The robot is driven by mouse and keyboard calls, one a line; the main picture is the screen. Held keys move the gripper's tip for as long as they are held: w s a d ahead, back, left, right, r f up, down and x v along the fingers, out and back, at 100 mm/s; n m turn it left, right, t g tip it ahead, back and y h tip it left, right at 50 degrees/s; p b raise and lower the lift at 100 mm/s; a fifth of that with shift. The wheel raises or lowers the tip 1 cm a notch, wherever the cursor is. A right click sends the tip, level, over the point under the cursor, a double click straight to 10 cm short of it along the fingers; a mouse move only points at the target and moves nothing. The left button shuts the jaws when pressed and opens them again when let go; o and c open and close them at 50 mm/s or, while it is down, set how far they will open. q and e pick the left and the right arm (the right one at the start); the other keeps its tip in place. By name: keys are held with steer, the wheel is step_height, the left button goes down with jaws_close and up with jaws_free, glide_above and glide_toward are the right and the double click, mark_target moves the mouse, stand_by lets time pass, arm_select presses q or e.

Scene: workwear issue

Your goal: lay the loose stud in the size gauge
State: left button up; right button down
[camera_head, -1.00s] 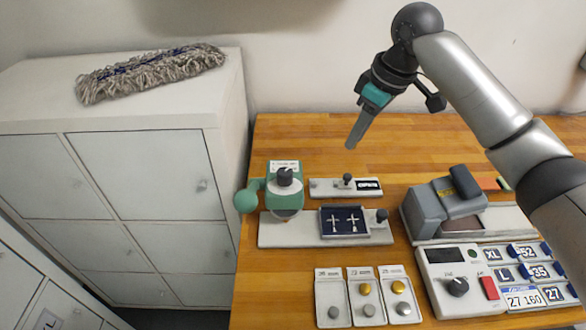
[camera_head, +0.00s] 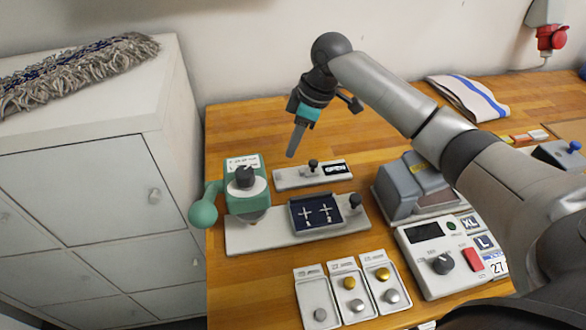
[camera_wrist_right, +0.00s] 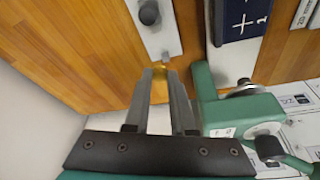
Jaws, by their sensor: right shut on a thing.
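My right gripper (camera_head: 291,154) points down above the bench, near the left end of a pale plate with a black knob and a small dark display, which looks like the size gauge (camera_head: 286,179). In the right wrist view the gripper (camera_wrist_right: 161,74) is shut on a small gold piece, likely the stud (camera_wrist_right: 158,72), mostly hidden between the fingertips. The gauge (camera_wrist_right: 166,38) shows just beyond the fingertips there; I see no contact. My left gripper is not in view.
A green press (camera_head: 246,190) stands close in front, beside a dark tray (camera_head: 316,212) on a pale base. A grey machine (camera_head: 405,190) stands to the right. Bare wood lies behind the gauge.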

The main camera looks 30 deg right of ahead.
mark_target(289, 176)
step_height(289, 176, down, 8)
steer(key=shift+r+b, duration=0.2)
steer(key=shift+b, duration=0.35)
steer(key=shift+f, duration=0.2)
steer(key=c, duration=0.8)
jaws_free()
steer(key=shift+o, duration=0.2)
steer(key=shift+r, duration=0.1)
steer(key=p+v, duration=0.2)
steer(key=v, duration=1)
steer(key=shift+r, duration=0.15)
